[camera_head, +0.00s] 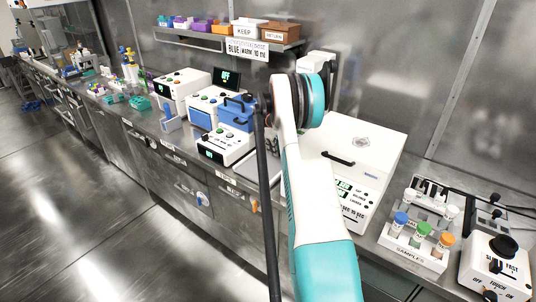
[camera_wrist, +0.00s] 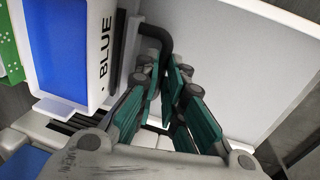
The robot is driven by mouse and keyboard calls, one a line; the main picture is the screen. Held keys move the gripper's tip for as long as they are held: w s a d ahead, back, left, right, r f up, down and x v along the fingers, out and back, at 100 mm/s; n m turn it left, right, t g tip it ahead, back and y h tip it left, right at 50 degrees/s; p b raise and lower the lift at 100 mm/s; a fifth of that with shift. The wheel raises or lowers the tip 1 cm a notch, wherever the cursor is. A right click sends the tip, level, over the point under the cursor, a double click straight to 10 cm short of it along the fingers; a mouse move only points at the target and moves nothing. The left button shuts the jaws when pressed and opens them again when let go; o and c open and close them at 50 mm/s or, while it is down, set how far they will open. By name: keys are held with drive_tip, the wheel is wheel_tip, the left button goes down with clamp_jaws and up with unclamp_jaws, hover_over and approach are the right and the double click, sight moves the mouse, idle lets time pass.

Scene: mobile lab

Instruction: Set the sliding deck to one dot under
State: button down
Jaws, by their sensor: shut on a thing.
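My gripper (camera_wrist: 168,75) is shut on a bent black handle (camera_wrist: 154,36) in the wrist view. Its green-padded fingers hide the handle's lower end. Left of it stands a white block with a large blue face (camera_wrist: 60,48) and the word BLUE on its side. Dark parallel rails (camera_wrist: 72,122) run below this block. In the head view, a blue block with a dark handle (camera_head: 236,112) sits on the bench behind a white control box (camera_head: 226,146). I cannot tell for sure which part is the sliding deck, nor read its dot marks.
A large white lidded machine (camera_head: 365,148) stands right of my arm. A SAMPLES rack (camera_head: 412,258) with capped tubes and a black-knobbed box (camera_head: 497,266) are at the right. White instruments (camera_head: 182,88) stand left. A shelf (camera_head: 205,40) with bins hangs above. The floor at left is clear.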

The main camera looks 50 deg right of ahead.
drive_tip(key=shift+d, duration=0.6)
drive_tip(key=c, duration=2)
unclamp_jaws()
drive_tip(key=shift+o, duration=0.2)
wheel_tip(320, 180, up, 12)
drive_tip(key=a, duration=0.2)
drive_tip(key=shift+f, duration=0.1)
